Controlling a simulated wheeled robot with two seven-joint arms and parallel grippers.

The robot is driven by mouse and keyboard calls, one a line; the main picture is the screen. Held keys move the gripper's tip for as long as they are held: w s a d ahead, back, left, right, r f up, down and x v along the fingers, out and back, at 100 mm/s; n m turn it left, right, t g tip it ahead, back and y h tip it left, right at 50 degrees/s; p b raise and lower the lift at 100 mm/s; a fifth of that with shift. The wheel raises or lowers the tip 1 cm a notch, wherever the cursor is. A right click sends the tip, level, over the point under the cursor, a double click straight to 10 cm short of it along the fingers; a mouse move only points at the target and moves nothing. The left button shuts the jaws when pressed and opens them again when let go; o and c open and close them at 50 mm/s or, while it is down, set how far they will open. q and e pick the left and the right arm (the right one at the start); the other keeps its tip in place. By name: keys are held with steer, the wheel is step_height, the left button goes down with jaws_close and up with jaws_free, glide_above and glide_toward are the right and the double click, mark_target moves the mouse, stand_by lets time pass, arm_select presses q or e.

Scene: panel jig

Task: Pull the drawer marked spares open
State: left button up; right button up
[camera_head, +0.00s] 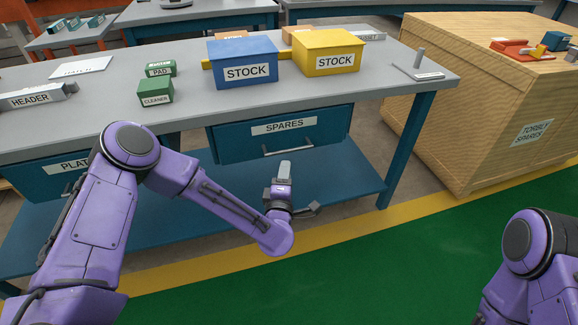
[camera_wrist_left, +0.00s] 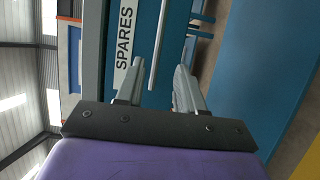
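The blue spares drawer (camera_head: 235,143) hangs under the grey workbench, its front close beneath the bench edge, and it looks shut. Its white label (camera_head: 284,126) reads SPARES and also shows in the left wrist view (camera_wrist_left: 125,45). A pale bar handle (camera_head: 289,149) runs across the drawer front below the label. My left gripper (camera_head: 285,170) is just in front of and below the handle. In the left wrist view its fingers (camera_wrist_left: 160,72) are spread apart, with the handle (camera_wrist_left: 160,42) lined up between them and seemingly ahead of the tips. My right gripper is out of view.
Another drawer (camera_head: 55,170), its label partly hidden by my left arm, is at left. A blue STOCK box (camera_head: 243,62) and a yellow one (camera_head: 327,52) stand on the bench (camera_head: 200,108). A wooden crate (camera_head: 470,120) stands at right. The green floor in front is clear.

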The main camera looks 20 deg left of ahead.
mark_target(289, 150)
arm_select(q)
steer(key=x, duration=1)
steer(key=shift+d+r, duration=0.1)
steer(key=shift+r, duration=0.05)
jaws_close()
